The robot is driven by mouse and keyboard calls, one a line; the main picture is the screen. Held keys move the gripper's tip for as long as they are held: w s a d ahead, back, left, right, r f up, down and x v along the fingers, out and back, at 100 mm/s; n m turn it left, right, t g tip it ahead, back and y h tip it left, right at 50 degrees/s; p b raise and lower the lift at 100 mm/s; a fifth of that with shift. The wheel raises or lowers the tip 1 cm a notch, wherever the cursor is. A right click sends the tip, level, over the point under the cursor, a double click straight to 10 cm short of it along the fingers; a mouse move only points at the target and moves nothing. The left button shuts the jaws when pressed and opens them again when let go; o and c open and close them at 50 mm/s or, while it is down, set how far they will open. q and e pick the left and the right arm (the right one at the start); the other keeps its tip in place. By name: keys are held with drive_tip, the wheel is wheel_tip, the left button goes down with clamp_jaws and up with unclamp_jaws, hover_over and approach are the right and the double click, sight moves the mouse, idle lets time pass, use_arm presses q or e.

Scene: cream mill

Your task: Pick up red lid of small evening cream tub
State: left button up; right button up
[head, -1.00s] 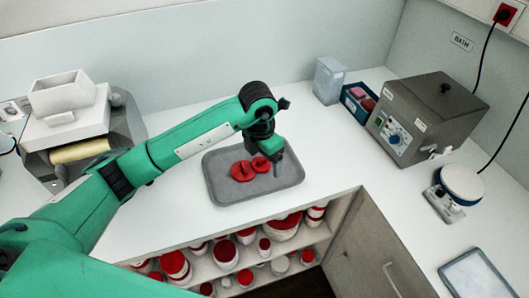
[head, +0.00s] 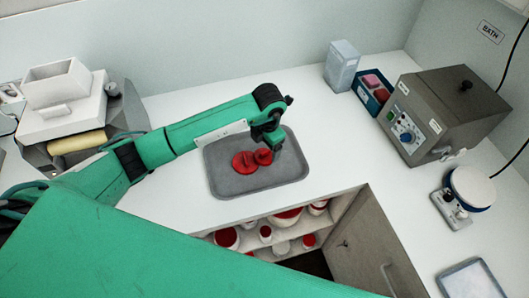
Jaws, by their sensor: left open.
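Two red lids lie on the grey tray (head: 225,185) on the white counter in the head view. The larger red lid (head: 243,164) is on the left. The smaller red lid (head: 264,157) is on the right, touching or slightly overlapping it in the picture. My left gripper (head: 274,146) is open above the tray, pointing down, just to the right of and behind the smaller lid. Its fingers are small and dark here, and their exact height above the tray cannot be told. My right gripper is not in view.
Red-lidded tubs (head: 226,238) stand on shelves below the counter's front edge. A grey bath unit (head: 445,110), a blue bin (head: 372,95) and a pale box (head: 341,65) stand at right. A mill (head: 66,105) is at left.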

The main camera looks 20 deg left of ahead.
sight(265, 152)
use_arm(q)
drive_tip(key=shift+f+p, duration=0.6)
drive_tip(key=shift+p, duration=0.2)
drive_tip(key=f+p, duration=0.1)
drive_tip(key=f, duration=0.2)
drive_tip(key=shift+w, duration=0.2)
drive_tip(key=shift+f, duration=0.4)
drive_tip(key=c, duration=1)
drive_tip(key=shift+c, duration=0.2)
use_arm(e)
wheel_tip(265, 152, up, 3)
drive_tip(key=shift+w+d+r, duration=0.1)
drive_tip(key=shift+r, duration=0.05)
use_arm(q)
drive_tip(key=shift+r+p, duration=0.1)
drive_tip(key=shift+p, duration=0.2)
